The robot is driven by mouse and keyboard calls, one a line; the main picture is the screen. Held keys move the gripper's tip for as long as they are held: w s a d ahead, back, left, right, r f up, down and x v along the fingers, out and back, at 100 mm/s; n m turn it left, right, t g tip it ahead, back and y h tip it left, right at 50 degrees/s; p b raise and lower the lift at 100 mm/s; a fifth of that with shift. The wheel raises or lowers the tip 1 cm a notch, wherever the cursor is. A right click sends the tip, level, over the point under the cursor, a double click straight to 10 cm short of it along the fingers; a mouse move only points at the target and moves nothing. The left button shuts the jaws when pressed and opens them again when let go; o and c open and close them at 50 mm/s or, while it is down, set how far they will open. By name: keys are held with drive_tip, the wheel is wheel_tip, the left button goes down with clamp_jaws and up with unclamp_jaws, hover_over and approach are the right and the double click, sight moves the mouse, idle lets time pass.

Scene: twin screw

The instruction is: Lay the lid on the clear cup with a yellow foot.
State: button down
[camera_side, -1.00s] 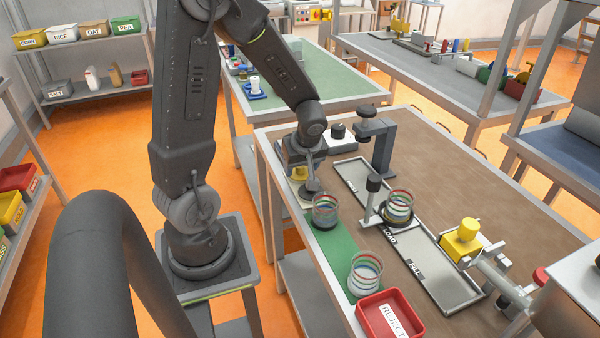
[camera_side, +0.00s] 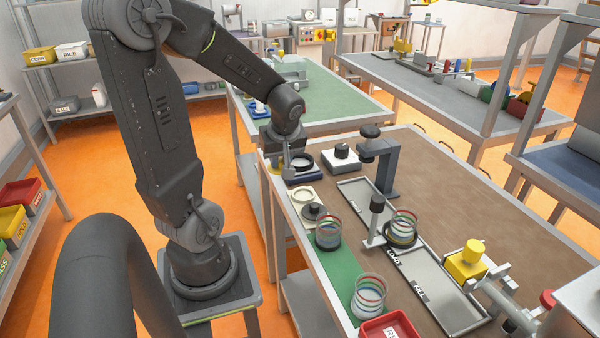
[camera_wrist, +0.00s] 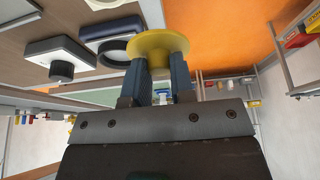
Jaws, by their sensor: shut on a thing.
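My gripper (camera_side: 285,168) is raised near the table's left edge in the side view. In the wrist view its fingers (camera_wrist: 160,82) are shut on a yellow disc-shaped lid (camera_wrist: 158,48), which sits across the fingertips. Several clear cups with coloured bands stand away from it. One cup (camera_side: 328,232) and another cup (camera_side: 369,295) stand on the green mat. A third cup (camera_side: 403,226) stands in a dark ring near the LOAD label. I cannot tell which cup has a yellow foot.
A cream plate (camera_side: 303,195) with a pale ring lies near the gripper. A dark upright bracket (camera_side: 385,165) and a LOAD/FILL tray (camera_side: 437,290) stand to the right. A red REJECT bin (camera_side: 388,329) is at the front. The brown table (camera_side: 490,205) has free room at right.

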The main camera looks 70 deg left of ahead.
drive_tip(key=s+a+r, duration=0.3)
drive_tip(key=s+r, duration=0.1)
drive_tip(key=s, duration=0.1)
wheel_tip(320, 180, up, 14)
drive_tip(key=w+d+m+t, duration=0.1)
drive_tip(key=w+d+m, duration=0.25)
drive_tip(key=w, duration=0.35)
drive_tip(key=w+d+m+t, duration=0.1)
drive_tip(key=w+d+m, duration=0.2)
drive_tip(key=w+d, duration=0.35)
drive_tip(key=w+d+m+t+h, duration=0.1)
drive_tip(key=w+d+m, duration=0.35)
drive_tip(key=d, duration=0.45)
drive_tip(key=w+d+m+t+h, duration=0.1)
drive_tip(key=w+d+m+h, duration=0.15)
drive_tip(key=w+d, duration=0.45)
wheel_tip(320, 180, down, 17)
drive_tip(key=d, duration=0.1)
drive_tip(key=shift+s+r+y, duration=0.15)
drive_tip(key=shift+s+y, duration=0.25)
drive_tip(key=shift+y, duration=0.05)
drive_tip(key=shift+d+f, duration=0.1)
drive_tip(key=shift+f, duration=0.7)
